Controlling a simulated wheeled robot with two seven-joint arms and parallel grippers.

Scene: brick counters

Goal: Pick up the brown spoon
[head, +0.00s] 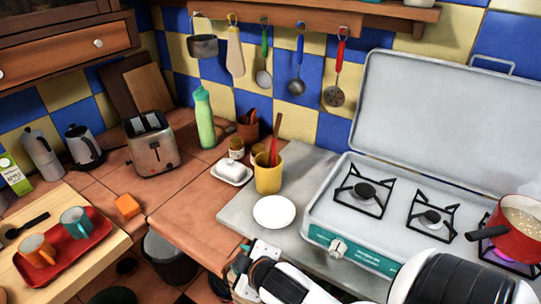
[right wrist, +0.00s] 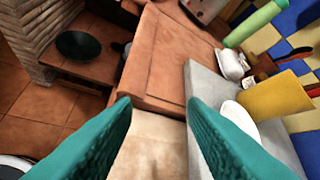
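A reddish-brown utensil (head: 275,138) stands upright in a yellow cup (head: 269,181) on the grey counter slab; its lower end is hidden in the cup, so I cannot tell for sure that it is the brown spoon. My right gripper (head: 244,262) is below and in front of the cup, near the slab's front edge. Its teal fingers (right wrist: 158,112) are apart with nothing between them. My left gripper is not in view.
A white plate (head: 274,212) lies in front of the cup, and a white butter dish (head: 232,172) sits left of it. A gas stove (head: 400,215) with a red pot (head: 517,240) stands right. A green bottle (head: 204,118) and toaster (head: 152,145) stand behind left.

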